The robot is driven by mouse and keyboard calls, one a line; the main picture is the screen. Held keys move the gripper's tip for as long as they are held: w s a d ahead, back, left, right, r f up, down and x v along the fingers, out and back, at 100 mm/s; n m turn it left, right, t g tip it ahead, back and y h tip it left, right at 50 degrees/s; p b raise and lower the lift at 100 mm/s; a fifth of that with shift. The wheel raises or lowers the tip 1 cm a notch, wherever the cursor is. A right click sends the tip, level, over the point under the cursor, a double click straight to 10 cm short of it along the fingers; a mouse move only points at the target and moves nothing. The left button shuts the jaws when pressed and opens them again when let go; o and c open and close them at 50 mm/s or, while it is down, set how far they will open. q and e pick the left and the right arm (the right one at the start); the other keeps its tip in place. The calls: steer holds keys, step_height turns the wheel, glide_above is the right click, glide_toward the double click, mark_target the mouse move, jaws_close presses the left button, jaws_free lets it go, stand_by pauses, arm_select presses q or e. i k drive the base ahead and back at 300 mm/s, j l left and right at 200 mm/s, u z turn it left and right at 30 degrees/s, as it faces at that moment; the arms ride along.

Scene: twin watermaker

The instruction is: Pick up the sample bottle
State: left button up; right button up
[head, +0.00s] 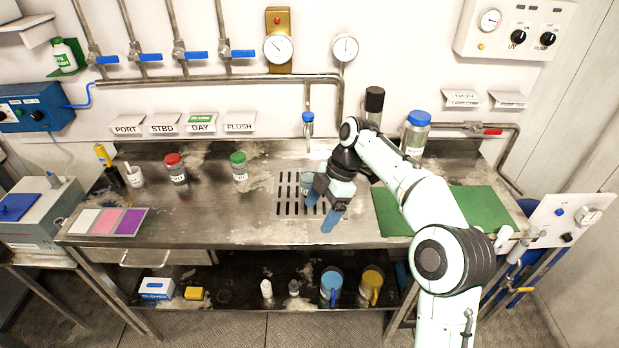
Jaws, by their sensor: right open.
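A small clear bottle (307,180), which looks like the sample bottle, stands on the slotted drain grate (284,207) in the middle of the steel bench. It is partly hidden behind my right gripper. My right gripper (321,212) is open, with its blue fingers pointing down over the right side of the grate. It is right beside the bottle; I cannot tell whether a finger touches it. My left gripper is not in view.
Red-capped (175,168) and green-capped (239,166) jars stand left on the bench (210,225). A large blue-capped bottle (415,133) and a black-capped one (374,104) stand at the back right. A green mat (485,212) lies right.

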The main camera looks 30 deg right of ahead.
mark_target(309, 181)
steer(key=i+l, duration=0.7)
steer(key=l, duration=0.1)
